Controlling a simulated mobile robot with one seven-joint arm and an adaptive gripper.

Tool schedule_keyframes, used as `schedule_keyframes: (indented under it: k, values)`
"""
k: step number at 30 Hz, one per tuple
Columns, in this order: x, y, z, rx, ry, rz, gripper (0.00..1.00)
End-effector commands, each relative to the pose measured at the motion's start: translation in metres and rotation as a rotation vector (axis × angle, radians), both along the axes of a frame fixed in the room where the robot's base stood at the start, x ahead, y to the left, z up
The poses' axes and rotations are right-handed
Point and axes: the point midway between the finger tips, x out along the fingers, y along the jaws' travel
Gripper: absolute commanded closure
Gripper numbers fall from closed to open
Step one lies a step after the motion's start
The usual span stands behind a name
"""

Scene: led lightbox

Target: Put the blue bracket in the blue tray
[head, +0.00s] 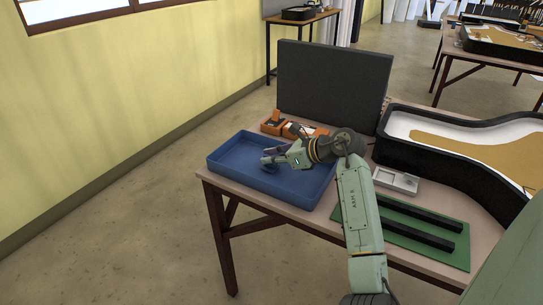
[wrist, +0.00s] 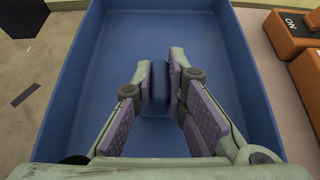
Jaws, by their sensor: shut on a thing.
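The blue tray (head: 225,162) lies on the table at its left end, and its floor fills most of the wrist view (wrist: 110,50). My gripper (head: 266,160) is over the tray, inside its walls as seen from above. In the wrist view my gripper (wrist: 161,88) is shut on the blue bracket (wrist: 160,80), a small dark blue piece between the purple pads. The bracket's lower part blends with the tray floor, so I cannot tell whether it touches the floor. In the head view a dark blue shape (head: 269,169) shows under the fingertips.
Orange boxes (head: 272,122) stand just behind the tray, before a dark upright panel (head: 333,85). A grey small-parts tray (head: 396,181) and a green mat (head: 455,253) with two black bars lie to the right. A large black-edged lightbox letter (head: 400,165) is at the right.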

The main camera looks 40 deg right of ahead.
Motion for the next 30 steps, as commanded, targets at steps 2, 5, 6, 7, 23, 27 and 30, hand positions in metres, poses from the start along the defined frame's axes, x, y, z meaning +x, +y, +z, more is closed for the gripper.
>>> schedule_keyframes:
  k: [2,5,6,7,23,27,30]
  values:
    - [-0.0001,0.0001,-0.0017,-0.002,-0.002,0.000,1.00]
    - [0.0000,0.0000,-0.0017,-0.002,-0.002,0.000,1.00]
    - [0.0000,0.0000,-0.0017,-0.002,-0.002,0.000,1.00]
    - [0.0000,0.0000,-0.0019,-0.002,-0.002,0.000,1.00]
    - [0.0000,0.0000,-0.0043,-0.002,-0.001,0.001,0.67]
    - [-0.0001,0.0000,-0.0043,-0.002,-0.001,0.001,0.67]
    - [0.0000,0.0000,-0.0023,-0.002,-0.001,0.001,0.67]
